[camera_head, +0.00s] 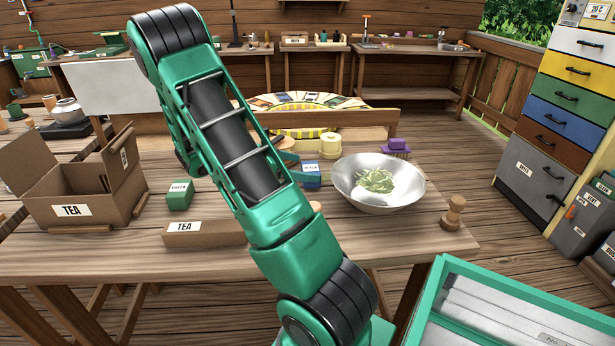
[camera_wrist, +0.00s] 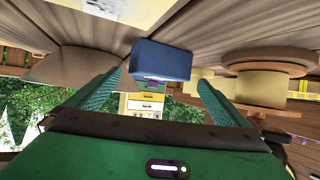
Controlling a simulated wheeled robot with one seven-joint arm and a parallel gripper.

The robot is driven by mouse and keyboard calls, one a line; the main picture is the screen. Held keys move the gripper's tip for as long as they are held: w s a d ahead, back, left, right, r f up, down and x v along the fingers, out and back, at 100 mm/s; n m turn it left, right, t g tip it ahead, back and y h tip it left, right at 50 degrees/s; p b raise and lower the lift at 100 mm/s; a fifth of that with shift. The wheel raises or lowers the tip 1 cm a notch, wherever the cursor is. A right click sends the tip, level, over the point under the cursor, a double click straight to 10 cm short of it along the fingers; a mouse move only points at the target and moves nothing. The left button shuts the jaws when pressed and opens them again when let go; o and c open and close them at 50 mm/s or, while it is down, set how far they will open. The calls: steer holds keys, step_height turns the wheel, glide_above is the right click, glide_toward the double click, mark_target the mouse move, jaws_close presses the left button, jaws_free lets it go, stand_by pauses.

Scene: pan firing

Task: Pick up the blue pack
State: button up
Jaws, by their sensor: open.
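In the wrist view the blue pack (camera_wrist: 160,60) sits ahead of and between the two green fingers of my gripper (camera_wrist: 159,82). The fingers are spread wide, with a gap on either side of the pack, and nothing is held.
A metal bowl (camera_head: 378,182) with green leaves stands right of the pack. A yellow canister (camera_head: 330,146) and a purple brush (camera_head: 396,147) are behind. A green pack (camera_head: 180,195), a tea box (camera_head: 203,233) and an open carton (camera_head: 80,195) lie left. A wooden piece (camera_head: 453,213) stands right.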

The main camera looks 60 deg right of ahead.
mark_target(309, 168)
steer(key=x, duration=0.4)
steer(key=shift+s, duration=0.15)
steer(key=c, duration=1)
